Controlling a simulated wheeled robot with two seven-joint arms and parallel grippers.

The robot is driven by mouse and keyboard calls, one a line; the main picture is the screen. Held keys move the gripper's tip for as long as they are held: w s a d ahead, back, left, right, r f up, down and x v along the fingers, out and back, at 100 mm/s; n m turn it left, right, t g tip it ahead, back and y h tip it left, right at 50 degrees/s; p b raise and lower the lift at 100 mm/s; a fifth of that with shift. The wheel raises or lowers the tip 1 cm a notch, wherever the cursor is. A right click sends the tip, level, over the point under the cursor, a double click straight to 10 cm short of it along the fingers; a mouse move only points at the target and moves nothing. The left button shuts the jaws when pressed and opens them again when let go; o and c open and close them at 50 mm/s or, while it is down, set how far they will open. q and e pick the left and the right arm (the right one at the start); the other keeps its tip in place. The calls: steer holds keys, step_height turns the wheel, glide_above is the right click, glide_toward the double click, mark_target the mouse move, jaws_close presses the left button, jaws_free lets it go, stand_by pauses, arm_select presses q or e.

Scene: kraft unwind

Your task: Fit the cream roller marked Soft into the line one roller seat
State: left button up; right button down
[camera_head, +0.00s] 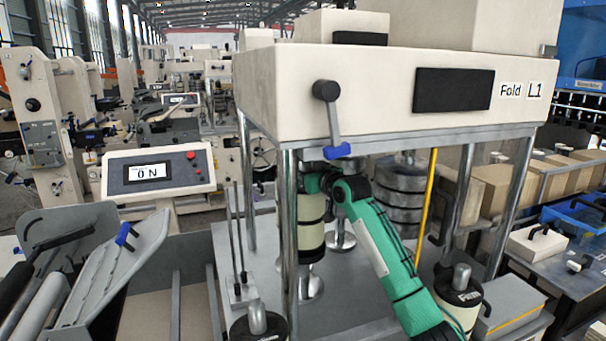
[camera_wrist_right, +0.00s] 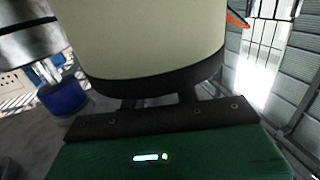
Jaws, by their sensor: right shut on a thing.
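A cream roller (camera_head: 311,215) with black bands stands upright under the machine head labelled Fold L1 (camera_head: 360,85). My right gripper (camera_head: 322,183) is shut on it near its upper end, and my green arm reaches in from the lower right. The roller also fills the top of the right wrist view (camera_wrist_right: 150,35), with its black band near the gripper. No Soft mark is readable on it. A round metal base (camera_head: 312,286) is below the roller; I cannot tell whether the roller touches it. The seat itself is not clearly seen. My left gripper is out of view.
Metal posts (camera_head: 289,230) stand close in front of the roller. A lever with a blue handle (camera_head: 336,152) hangs above. Two black-topped rollers with metal knobs stand in front, one at left (camera_head: 257,318) and one at right (camera_head: 459,285). A yellow rod (camera_head: 427,205) stands behind my arm.

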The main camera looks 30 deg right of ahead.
steer(key=shift+w+r, duration=0.3)
steer(key=shift+w, duration=0.05)
steer(key=shift+w+f, duration=0.15)
steer(key=shift+f, duration=0.05)
steer(key=shift+f+p, duration=0.55)
steer(key=shift+p, duration=0.1)
steer(key=shift+f, duration=0.2)
steer(key=c, duration=1)
jaws_free()
steer(key=shift+s+f, duration=0.15)
steer(key=shift+s, duration=0.05)
steer(key=shift+c, duration=0.2)
